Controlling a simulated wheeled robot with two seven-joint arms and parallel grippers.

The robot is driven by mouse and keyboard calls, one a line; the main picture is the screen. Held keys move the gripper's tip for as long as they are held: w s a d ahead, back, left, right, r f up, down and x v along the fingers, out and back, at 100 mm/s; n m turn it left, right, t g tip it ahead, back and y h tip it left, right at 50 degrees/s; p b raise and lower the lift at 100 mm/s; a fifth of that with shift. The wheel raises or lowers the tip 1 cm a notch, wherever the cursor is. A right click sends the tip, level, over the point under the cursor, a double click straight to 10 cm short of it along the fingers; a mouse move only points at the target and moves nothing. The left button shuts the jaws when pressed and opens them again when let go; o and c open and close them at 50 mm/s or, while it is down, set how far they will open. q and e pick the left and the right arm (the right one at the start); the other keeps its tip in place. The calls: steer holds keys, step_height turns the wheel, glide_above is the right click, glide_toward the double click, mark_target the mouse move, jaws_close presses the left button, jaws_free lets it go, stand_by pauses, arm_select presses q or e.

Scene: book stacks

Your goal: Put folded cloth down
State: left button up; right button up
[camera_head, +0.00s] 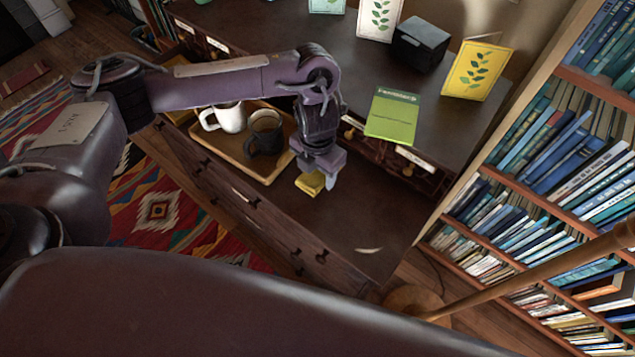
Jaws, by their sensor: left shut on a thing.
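My left gripper (321,178) is shut on the folded cloth (309,183), a small yellow bundle. It is over the dark wooden desk top (345,220), just right of the wooden tray. The gripper points down, and I cannot tell whether the cloth touches the desk. My left arm comes in from the left and passes above the tray. My right gripper is not in view.
A wooden tray (262,176) holds a white mug (230,118) and a dark mug (264,135). Full bookshelves (560,150) rise at right.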

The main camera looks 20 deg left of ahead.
mark_target(318, 182)
arm_select(q)
step_height(318, 182, down, 4)
steer(key=shift+f+b, duration=0.1)
steer(key=shift+b, duration=0.65)
steer(key=shift+f, duration=0.15)
